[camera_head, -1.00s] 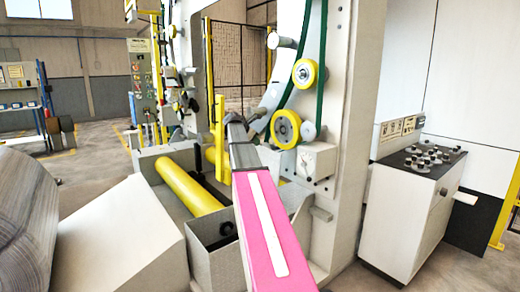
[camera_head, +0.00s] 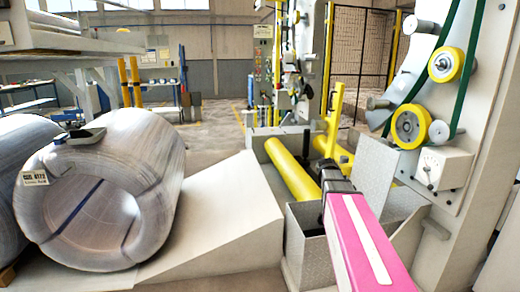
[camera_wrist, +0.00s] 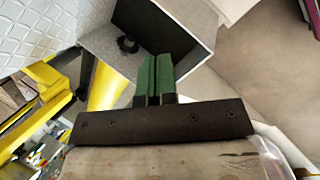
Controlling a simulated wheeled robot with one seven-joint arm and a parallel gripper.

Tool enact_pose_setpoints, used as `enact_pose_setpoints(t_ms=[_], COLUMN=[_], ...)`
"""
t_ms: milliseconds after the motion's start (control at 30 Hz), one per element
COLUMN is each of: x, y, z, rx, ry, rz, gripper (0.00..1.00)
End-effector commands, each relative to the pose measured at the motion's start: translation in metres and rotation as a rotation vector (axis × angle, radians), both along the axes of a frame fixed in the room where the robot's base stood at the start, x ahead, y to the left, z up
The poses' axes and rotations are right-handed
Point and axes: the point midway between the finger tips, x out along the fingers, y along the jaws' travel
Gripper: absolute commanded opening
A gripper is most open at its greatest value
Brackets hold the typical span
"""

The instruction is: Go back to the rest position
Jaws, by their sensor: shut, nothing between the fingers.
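My gripper (camera_wrist: 155,78) shows in the wrist view with its two green fingers side by side and shut, nothing between them. It is over or near the open grey metal bin (camera_wrist: 190,22), which holds a black ring (camera_wrist: 128,44). In the head view, my pink arm reaches forward from the lower right, and its dark end is above the bin (camera_head: 297,240). The fingertips cannot be made out there.
A large wrapped coil (camera_head: 165,150) lies at left with a dark handheld device (camera_head: 80,136) on top. A white ramp (camera_head: 225,215) stands beside it. Yellow rollers (camera_head: 292,168) and the wrapping machine (camera_head: 490,130) are close to my arm. Floor is open behind.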

Motion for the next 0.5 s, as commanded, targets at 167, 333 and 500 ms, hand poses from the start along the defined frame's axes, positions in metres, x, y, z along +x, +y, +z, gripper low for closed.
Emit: enact_pose_setpoints(t_ms=[167, 333, 500], x=[-0.068, -0.127, -0.172], y=[0.057, 0.102, 0.132], z=[-0.063, -0.108, -0.135], rx=[0.166, 0.300, 0.380], ry=[-0.046, -0.057, -0.047], rz=[-0.274, -0.561, -0.792], gripper=[0.00, 0.00, 0.00])
